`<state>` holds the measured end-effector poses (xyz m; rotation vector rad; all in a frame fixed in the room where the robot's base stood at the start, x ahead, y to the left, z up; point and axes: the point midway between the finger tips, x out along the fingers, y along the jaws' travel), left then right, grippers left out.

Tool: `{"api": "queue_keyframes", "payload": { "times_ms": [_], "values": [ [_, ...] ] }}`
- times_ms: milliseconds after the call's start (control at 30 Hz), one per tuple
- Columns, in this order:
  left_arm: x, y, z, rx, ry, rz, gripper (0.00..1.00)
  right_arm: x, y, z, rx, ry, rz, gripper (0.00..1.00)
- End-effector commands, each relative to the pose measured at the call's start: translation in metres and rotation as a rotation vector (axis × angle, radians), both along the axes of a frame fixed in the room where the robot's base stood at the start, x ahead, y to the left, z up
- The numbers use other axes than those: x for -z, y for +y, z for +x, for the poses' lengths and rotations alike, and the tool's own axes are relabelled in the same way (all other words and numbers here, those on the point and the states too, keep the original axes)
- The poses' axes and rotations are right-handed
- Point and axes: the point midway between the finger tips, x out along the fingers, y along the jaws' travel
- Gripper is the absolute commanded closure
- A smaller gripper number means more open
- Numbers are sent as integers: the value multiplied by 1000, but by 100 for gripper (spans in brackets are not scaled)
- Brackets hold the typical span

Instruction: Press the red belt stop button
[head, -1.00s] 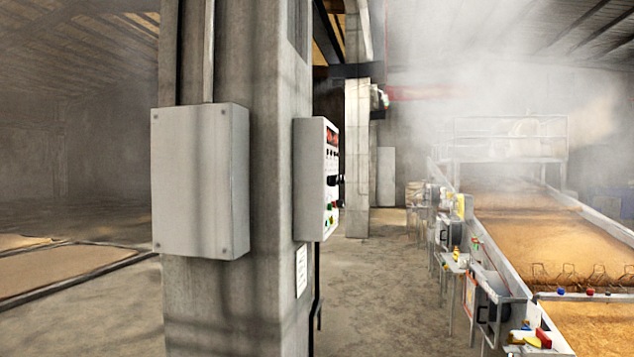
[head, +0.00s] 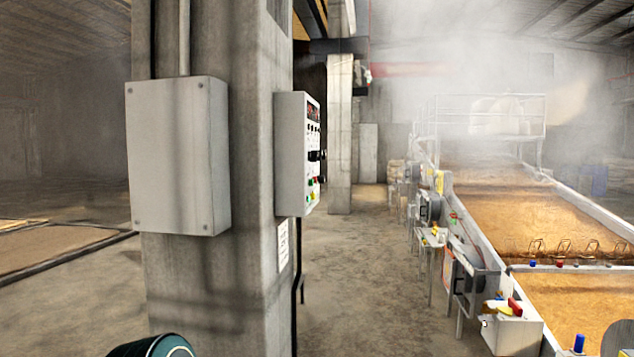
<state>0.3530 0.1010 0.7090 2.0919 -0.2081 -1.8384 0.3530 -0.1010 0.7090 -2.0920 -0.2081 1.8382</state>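A grey control panel (head: 291,150) is mounted on the side of the concrete pillar, its face turned right and seen at a steep angle. The face has red displays at the top, black knobs, and small coloured buttons, some red and green, near the bottom. A small red knob (head: 559,263) sits on the near cross rail of the grain bed, next to blue ones. I cannot tell from here which red part is the belt stop button. Neither gripper's fingers show. A dark teal rounded part of mine shows at the bottom edge, left of centre.
The concrete pillar (head: 256,270) carries a plain grey box (head: 177,155) on its near face. The concrete floor (head: 370,280) is clear between pillar and grain bed (head: 540,220). Small side tables with boxes and tools line the bed's left side. Steam hangs over the far end.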

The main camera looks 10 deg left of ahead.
Motion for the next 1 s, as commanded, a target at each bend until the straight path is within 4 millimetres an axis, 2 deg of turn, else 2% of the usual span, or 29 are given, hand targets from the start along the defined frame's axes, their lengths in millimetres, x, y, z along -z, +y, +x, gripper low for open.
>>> {"api": "queue_keyframes", "payload": {
  "times_ms": [33,100,133,1000],
  "values": [
    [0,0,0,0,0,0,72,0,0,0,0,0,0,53],
    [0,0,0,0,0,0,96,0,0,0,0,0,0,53],
    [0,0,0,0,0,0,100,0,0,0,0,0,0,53],
    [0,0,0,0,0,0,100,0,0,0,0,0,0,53]
  ]
}}
